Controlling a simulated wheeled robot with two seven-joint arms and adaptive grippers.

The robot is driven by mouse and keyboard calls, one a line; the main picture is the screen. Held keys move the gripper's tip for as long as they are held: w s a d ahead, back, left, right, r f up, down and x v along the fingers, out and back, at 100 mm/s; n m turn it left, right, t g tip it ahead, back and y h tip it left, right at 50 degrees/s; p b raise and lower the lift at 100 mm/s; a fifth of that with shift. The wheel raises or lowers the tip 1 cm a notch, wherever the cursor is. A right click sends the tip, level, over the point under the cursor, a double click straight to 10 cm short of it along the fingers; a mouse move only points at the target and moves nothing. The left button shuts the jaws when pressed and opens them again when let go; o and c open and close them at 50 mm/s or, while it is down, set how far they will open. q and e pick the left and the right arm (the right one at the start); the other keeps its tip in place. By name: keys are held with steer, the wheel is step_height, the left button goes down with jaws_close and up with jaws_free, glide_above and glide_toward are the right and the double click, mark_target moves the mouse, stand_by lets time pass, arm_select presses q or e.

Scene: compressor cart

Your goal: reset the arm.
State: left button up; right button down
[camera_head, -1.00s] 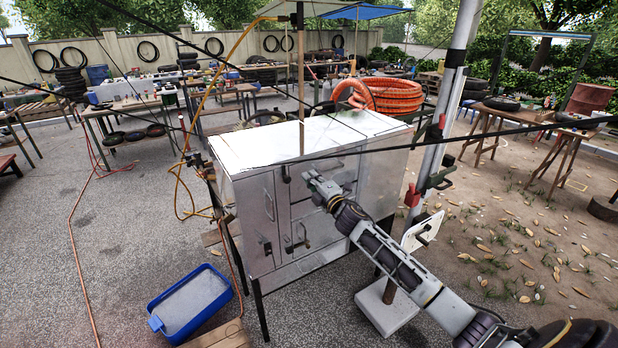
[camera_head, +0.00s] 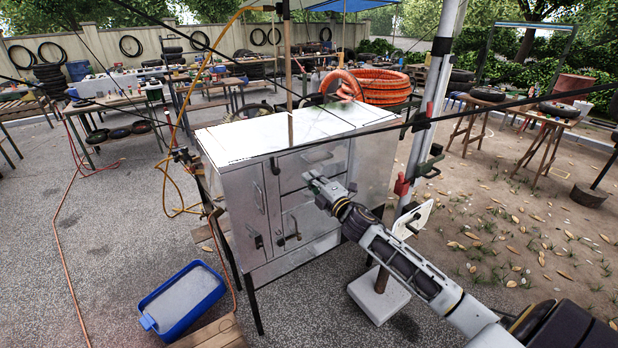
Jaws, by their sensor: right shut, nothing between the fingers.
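My right arm comes in from the lower right. Its gripper (camera_head: 314,184) is shut and empty, in front of the front face of the metal cabinet cart (camera_head: 265,265). Whether the fingertips touch the cabinet, I cannot tell. The cabinet stands on dark legs, with a latch and a handle (camera_head: 290,235) on its front doors, below and to the left of my gripper. The doors look closed. My left gripper is not in view.
A blue tub (camera_head: 158,322) is on the ground at the lower left. An orange hose coil (camera_head: 385,86) is behind the cabinet. Thin dark lines cross the view.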

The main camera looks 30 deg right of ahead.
steer(key=shift+s, duration=0.25)
steer(key=shift+m, duration=0.5)
stand_by(0.3)
